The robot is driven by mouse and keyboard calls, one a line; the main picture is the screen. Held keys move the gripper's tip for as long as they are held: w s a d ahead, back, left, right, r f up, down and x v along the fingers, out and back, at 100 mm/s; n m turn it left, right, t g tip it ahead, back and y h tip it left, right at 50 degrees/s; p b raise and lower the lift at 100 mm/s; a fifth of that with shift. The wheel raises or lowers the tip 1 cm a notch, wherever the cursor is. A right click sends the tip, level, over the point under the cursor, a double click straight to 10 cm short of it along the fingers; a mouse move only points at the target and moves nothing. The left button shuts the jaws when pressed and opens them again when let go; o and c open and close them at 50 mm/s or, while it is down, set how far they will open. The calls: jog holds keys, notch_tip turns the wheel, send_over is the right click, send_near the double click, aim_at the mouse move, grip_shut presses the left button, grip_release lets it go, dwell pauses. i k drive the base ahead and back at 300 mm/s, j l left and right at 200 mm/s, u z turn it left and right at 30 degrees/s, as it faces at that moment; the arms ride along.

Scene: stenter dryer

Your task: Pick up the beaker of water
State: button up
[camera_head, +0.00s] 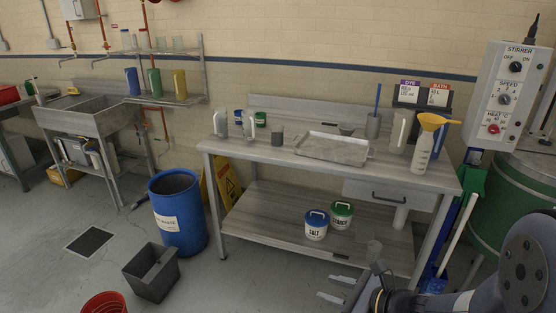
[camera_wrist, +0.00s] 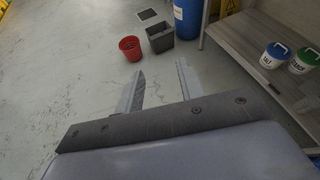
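Several vessels could be the beaker of water. Two clear, pale vessels (camera_head: 220,124) and (camera_head: 249,125) stand at the left end of the grey worktable (camera_head: 230,150). I cannot tell which one holds water. My gripper (camera_head: 332,288) is low in front of the table, away from the tabletop vessels. In the wrist view my gripper (camera_wrist: 157,82) is open, with bare floor between its fingers.
A metal tray (camera_head: 333,149), a white jug (camera_head: 401,131) and a yellow-funnelled bottle (camera_head: 424,150) share the tabletop. SALT (camera_head: 316,226) and green-lidded (camera_head: 342,215) tubs sit on the lower shelf. A blue drum (camera_head: 178,215), grey bin (camera_head: 151,272) and red bucket (camera_head: 105,303) occupy floor left.

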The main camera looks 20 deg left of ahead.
aim_at(276, 131)
jog(key=i+j, duration=0.4)
jog(key=i+j+z, duration=0.15)
jog(key=i+j, duration=0.6)
jog(key=i+j+z, duration=0.1)
jog(key=i+j, duration=0.3)
jog(key=j, duration=0.15)
jog(key=i+j, duration=0.35)
jog(key=j, duration=0.15)
jog(key=i+j+z, duration=0.15)
jog(key=i+j, duration=0.2)
jog(key=j, duration=0.1)
